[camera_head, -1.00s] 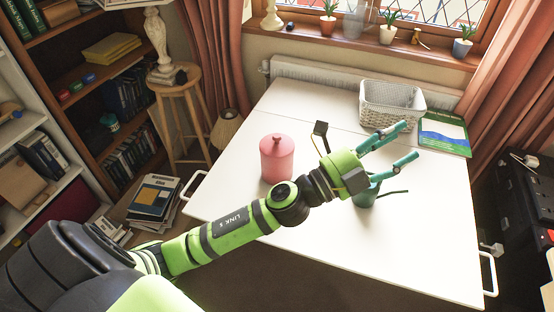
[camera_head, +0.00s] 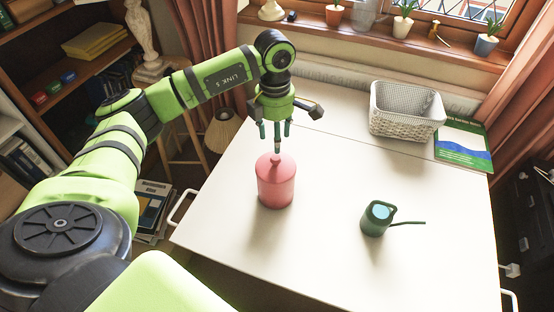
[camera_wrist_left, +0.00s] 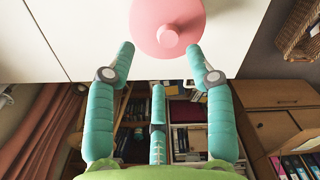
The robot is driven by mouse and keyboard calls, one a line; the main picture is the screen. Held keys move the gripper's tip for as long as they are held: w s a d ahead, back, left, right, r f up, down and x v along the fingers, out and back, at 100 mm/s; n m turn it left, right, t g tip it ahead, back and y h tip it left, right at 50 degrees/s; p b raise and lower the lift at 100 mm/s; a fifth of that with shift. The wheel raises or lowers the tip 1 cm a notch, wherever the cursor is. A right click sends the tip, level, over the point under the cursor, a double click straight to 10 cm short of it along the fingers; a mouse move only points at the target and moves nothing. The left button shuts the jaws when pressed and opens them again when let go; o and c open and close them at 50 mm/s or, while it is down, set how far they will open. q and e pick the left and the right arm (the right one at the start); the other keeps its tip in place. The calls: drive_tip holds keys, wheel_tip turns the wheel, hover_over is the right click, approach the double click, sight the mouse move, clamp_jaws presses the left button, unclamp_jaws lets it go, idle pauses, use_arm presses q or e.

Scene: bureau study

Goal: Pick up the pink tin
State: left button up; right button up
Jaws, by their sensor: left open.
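The pink tin (camera_head: 276,186) stands upright on the white table, left of its middle, with a round knob on its lid. My left gripper (camera_head: 276,140) points down just above the tin, its teal fingers spread and empty. My right gripper is not in view.
A green watering can (camera_head: 376,220) stands on the white table (camera_head: 320,250) to the right. A white basket (camera_head: 405,112) and a green-blue booklet (camera_head: 463,146) lie at the back right. The table between tin and can is clear.

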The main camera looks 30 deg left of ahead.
sight(276, 157)
use_arm(q)
drive_tip(key=f+p, duration=0.1)
drive_tip(key=s+d+f+p, duration=0.1)
drive_tip(key=f, duration=0.1)
drive_tip(key=shift+s+p, duration=0.2)
drive_tip(key=shift+p, duration=0.1)
wheel_tip(276, 157, down, 2)
drive_tip(key=shift+w+a+f, duration=0.1)
drive_tip(key=shift+w+f, duration=0.05)
drive_tip(key=shift+f, duration=0.4)
drive_tip(key=shift+c, duration=1.2)
drive_tip(key=c, duration=0.7)
clamp_jaws()
drive_tip(key=shift+w, duration=0.1)
drive_tip(key=shift+r, duration=0.2)
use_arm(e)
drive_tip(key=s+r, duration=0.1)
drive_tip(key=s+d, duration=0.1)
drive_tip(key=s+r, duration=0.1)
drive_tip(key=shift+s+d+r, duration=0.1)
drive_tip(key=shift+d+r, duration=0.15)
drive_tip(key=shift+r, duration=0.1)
